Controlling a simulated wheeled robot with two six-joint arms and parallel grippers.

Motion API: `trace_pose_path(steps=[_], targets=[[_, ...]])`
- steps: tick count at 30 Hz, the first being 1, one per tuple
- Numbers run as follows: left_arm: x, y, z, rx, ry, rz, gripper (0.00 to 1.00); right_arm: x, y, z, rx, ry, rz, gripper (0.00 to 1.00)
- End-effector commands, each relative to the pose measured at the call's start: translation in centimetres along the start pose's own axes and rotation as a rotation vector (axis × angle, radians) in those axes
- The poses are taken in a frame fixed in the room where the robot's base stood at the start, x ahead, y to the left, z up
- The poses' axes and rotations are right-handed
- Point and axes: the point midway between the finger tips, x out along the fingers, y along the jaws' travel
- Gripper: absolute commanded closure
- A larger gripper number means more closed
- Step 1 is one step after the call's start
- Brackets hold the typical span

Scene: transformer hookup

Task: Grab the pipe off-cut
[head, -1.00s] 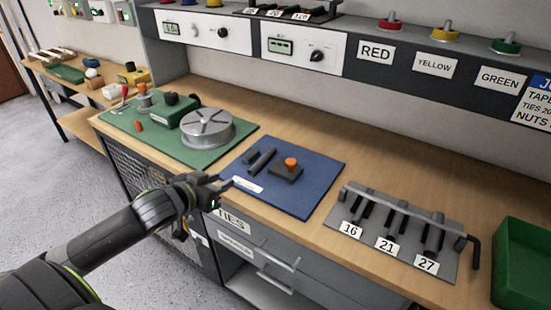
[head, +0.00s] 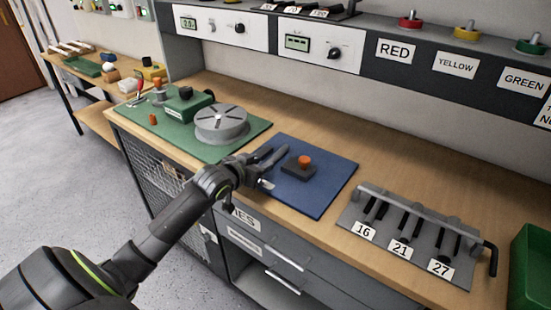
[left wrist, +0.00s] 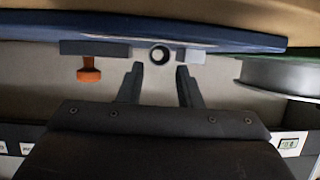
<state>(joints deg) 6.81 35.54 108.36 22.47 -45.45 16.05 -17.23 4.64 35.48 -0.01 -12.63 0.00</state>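The pipe off-cut (left wrist: 152,55) shows in the left wrist view as a dark ring, seen end-on, at the blue mat (head: 318,194). My left gripper (head: 267,160) is over the mat's left part in the head view and mostly hides the pipe there. In the left wrist view my left gripper (left wrist: 160,74) is open, its two fingers apart, with the pipe end between and just beyond the tips. No contact shows. A dark block with an orange knob (head: 304,161) sits to the right on the mat. My right gripper is not in view.
A green mat (head: 180,137) with a round grey spool (head: 220,125) lies left of the blue mat. A grey rack (head: 405,235) labelled 16, 21, 27 and a green bin (head: 530,270) are to the right. Bare wooden bench lies behind the blue mat.

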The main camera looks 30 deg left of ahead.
Motion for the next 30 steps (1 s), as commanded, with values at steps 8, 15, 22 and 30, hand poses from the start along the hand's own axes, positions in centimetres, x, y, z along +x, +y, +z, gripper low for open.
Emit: trace_pose_path(steps=[8, 15, 22, 30], targets=[[3.5, 0.2, -0.4, -0.004, 0.001, 0.000, 0.68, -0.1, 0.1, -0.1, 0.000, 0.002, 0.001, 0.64], [4.9, 0.2, -0.3, -0.001, 0.001, 0.000, 0.68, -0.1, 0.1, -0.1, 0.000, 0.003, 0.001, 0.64], [4.9, 0.2, -0.3, 0.000, 0.001, 0.000, 0.73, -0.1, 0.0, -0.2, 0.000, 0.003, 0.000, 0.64], [4.8, 0.2, -0.4, 0.000, 0.002, 0.000, 1.00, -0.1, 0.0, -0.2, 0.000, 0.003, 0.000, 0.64]])
